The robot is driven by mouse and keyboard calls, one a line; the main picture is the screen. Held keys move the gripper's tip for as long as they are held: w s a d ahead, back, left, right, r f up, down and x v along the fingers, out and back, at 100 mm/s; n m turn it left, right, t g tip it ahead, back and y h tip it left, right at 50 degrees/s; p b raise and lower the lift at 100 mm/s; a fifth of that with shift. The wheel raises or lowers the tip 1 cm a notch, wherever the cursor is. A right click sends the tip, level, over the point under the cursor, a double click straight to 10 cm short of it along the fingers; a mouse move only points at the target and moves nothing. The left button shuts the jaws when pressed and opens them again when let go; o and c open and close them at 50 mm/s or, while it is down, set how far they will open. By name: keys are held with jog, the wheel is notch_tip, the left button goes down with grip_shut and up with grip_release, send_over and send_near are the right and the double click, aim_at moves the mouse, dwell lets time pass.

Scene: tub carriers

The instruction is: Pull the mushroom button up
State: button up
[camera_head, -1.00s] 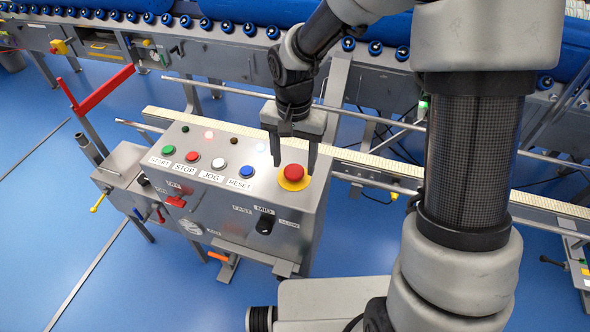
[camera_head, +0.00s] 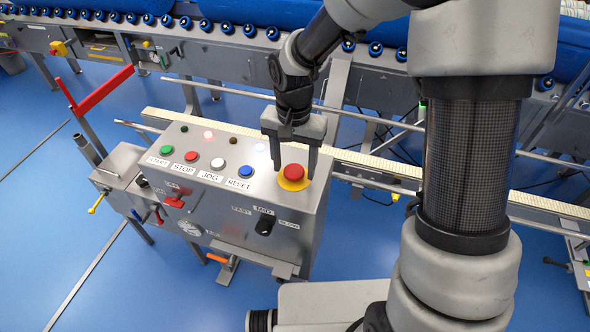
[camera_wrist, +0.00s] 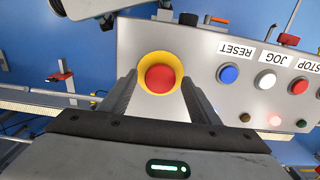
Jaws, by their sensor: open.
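The red mushroom button (camera_head: 294,172) sits on a yellow round base (camera_head: 293,184) at the right end of the sloped top of the steel control box (camera_head: 215,198). My gripper (camera_head: 294,171) is open, its two fingers pointing down on either side of the button in the head view. In the wrist view, the red button (camera_wrist: 160,79) and its yellow ring show beyond the fingertips of my gripper (camera_wrist: 160,80), roughly centred between them. I cannot tell whether either finger touches it.
Beside the button are a blue RESET button (camera_head: 245,171), white JOG button (camera_head: 218,164), red STOP button (camera_head: 191,156) and green START button (camera_head: 168,150). A black selector knob (camera_head: 265,224) is on the front face. A rail (camera_head: 370,160) runs behind the box.

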jog(key=shift+f+b, duration=0.6)
jog(key=shift+f, duration=0.2)
jog(key=shift+r, duration=0.1)
dwell(0.3)
jog(key=c, duration=1)
jog(key=shift+r, duration=0.35)
jog(key=o, duration=1)
jog(key=shift+p, duration=0.3)
